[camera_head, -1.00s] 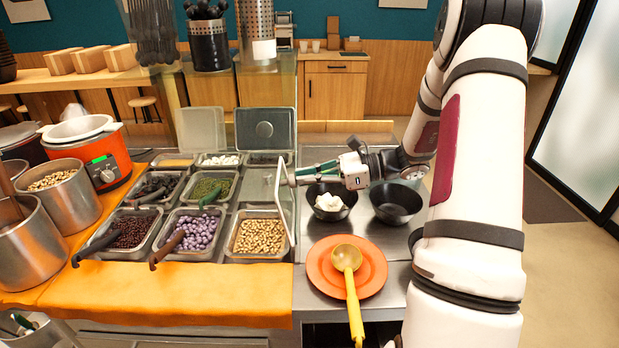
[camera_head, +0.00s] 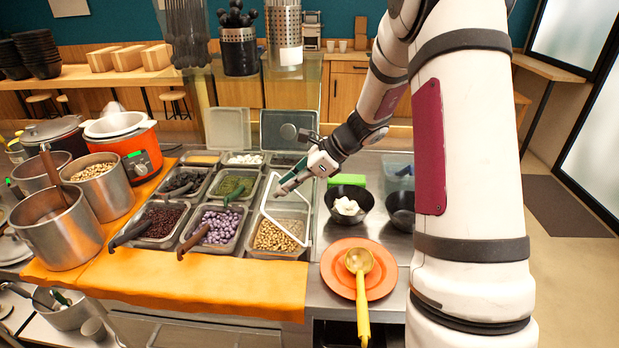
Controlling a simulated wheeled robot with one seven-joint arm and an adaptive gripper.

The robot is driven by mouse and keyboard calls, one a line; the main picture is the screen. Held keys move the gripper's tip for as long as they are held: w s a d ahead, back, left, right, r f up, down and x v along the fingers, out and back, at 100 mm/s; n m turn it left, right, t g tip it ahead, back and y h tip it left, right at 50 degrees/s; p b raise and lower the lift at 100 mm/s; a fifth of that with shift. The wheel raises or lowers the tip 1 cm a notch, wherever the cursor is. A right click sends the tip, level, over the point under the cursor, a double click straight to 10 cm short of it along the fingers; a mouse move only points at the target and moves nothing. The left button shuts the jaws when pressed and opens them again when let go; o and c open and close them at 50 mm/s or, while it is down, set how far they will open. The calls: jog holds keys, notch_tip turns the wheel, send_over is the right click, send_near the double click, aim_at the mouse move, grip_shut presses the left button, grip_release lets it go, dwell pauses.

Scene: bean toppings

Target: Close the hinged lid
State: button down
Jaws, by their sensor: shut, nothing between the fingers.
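The hinged lid (camera_head: 309,215) is a clear panel with a pale frame, tilted over the front right pan (camera_head: 276,240) of light brown beans. It stands partly raised, and the beans show below and through it. My gripper (camera_head: 282,191) is shut and empty at the lid's upper left part, with its fingers pointing down and left. It looks to be touching the lid or very close to it; I cannot tell which. My gripper and wrist hide part of the pans behind.
Two other lids, a clear one (camera_head: 227,128) and a darker one (camera_head: 277,128), stand upright at the back. Pans of purple beans (camera_head: 220,226) and dark red beans (camera_head: 163,219) sit to the left. A black bowl (camera_head: 349,203) and an orange plate (camera_head: 380,283) with a ladle (camera_head: 359,262) are at right.

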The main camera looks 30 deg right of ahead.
aim_at(267, 189)
jog(key=w+a+f+g+h, duration=0.1)
jog(key=a, duration=0.1)
jog(key=w+a+f+g+h, duration=0.1)
jog(key=f+h, duration=0.1)
jog(key=w+a+f+g+h+p, duration=0.1)
jog(key=a, duration=0.1)
jog(key=shift+w+a+f+h, duration=0.2)
jog(key=shift+w+a+h, duration=0.15)
jog(key=shift+w+h, duration=0.05)
jog(key=shift+g+h, duration=0.3)
jog(key=f, duration=0.1)
jog(key=w+a+f+b, duration=0.1)
jog(key=f, duration=0.1)
jog(key=a+f+b, duration=0.1)
jog(key=shift+w+a+f, duration=0.1)
jog(key=shift+w+f, duration=0.05)
jog(key=shift+w, duration=0.1)
jog(key=shift+s+f, duration=0.1)
